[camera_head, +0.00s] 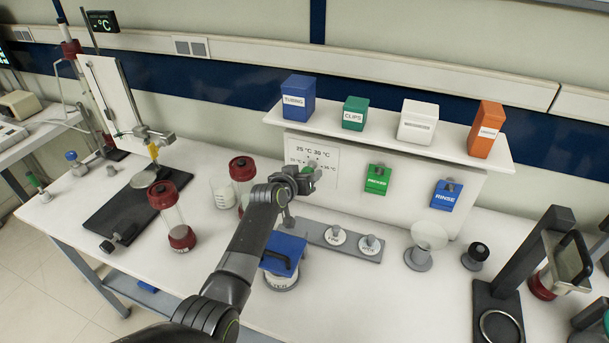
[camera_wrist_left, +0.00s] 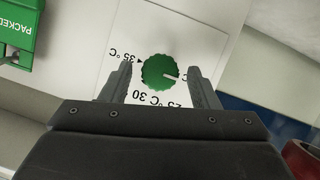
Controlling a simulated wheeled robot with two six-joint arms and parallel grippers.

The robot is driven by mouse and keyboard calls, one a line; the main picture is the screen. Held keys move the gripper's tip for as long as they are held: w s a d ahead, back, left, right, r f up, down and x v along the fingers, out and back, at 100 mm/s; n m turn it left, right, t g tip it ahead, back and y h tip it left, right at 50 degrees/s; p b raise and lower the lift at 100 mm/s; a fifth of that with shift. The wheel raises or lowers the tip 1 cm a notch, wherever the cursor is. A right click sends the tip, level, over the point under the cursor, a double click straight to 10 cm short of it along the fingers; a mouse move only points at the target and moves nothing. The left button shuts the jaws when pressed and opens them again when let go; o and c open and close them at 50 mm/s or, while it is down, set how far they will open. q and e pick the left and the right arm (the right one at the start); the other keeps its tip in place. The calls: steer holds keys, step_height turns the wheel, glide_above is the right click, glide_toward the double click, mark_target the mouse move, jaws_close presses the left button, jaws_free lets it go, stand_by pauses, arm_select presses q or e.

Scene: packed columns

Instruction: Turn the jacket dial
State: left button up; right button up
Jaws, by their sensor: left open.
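In the head view the left gripper (camera_head: 309,178) is at the panel (camera_head: 325,157) and partly covers the dial (camera_head: 311,169). The right gripper is not in view.
A green PACKED box (camera_head: 377,179) and a blue RINSE box (camera_head: 446,195) hang right of the panel. A shelf (camera_head: 385,133) above holds several labelled boxes.

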arm_select(q)
steer(key=c, duration=1)
steer(key=shift+o, duration=0.2)
steer(key=shift+s+d+m+t+y, duration=0.15)
steer(key=shift+m+t+y, duration=0.15)
steer(key=shift+m+y, duration=0.7)
steer(key=shift+w+d+m+t+y, duration=0.25)
steer(key=shift+m+y, duration=0.35)
steer(key=shift+m, duration=0.7)
steer(key=shift+s+a, duration=0.1)
steer(key=shift+s, duration=0.1)
steer(key=o, duration=1)
steer(key=shift+c, duration=0.2)
